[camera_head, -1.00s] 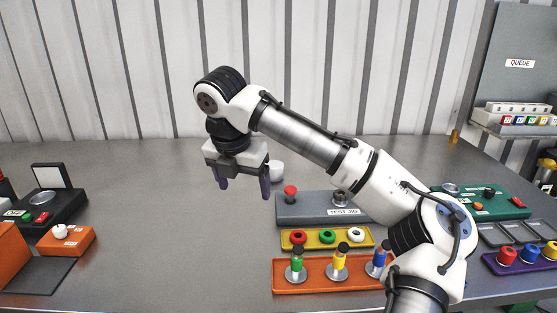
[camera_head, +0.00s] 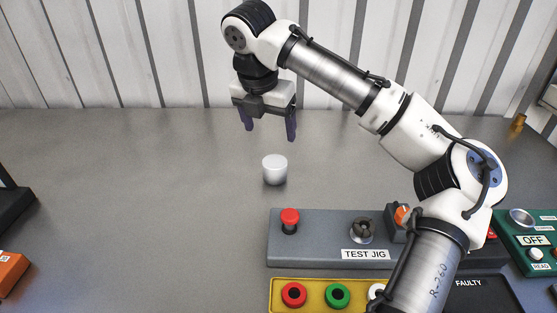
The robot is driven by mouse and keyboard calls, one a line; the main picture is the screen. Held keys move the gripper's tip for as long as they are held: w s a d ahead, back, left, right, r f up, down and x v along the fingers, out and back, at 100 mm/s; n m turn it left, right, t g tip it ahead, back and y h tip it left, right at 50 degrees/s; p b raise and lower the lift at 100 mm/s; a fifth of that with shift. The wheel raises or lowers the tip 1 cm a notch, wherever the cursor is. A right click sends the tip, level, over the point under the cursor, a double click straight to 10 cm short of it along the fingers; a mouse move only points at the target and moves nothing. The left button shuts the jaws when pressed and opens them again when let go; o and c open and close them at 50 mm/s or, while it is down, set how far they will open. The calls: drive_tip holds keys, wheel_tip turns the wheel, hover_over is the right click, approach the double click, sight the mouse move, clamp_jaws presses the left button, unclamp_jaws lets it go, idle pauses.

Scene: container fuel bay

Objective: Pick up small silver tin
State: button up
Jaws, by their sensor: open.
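A small silver-white tin (camera_head: 274,170) stands upright on the grey worktop, just behind the test jig. My gripper (camera_head: 268,134) points down with its two dark fingers apart and nothing between them. In the picture it is just above the tin, apart from it. How far it stands in front of or behind the tin is hard to tell.
The grey test jig (camera_head: 325,247) with a red knob (camera_head: 290,217) stands in front of the tin. A yellow tray (camera_head: 316,297) with coloured rings is nearer. A green panel (camera_head: 519,228) is at the right. The worktop (camera_head: 140,190) left of the tin is clear.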

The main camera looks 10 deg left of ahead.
sight(274, 162)
drive_tip(key=x, duration=0.7)
drive_tip(key=shift+f+p, duration=0.3)
drive_tip(key=shift+f, duration=0.1)
drive_tip(key=shift+s+p+x, duration=0.15)
drive_tip(key=shift+p+x, duration=0.1)
drive_tip(key=shift+x, duration=1.1)
drive_tip(key=shift+s+p+x, duration=0.1)
drive_tip(key=shift+p+x, duration=0.15)
drive_tip(key=shift+x, duration=1.1)
drive_tip(key=shift+a, duration=0.1)
drive_tip(key=c, duration=1.1)
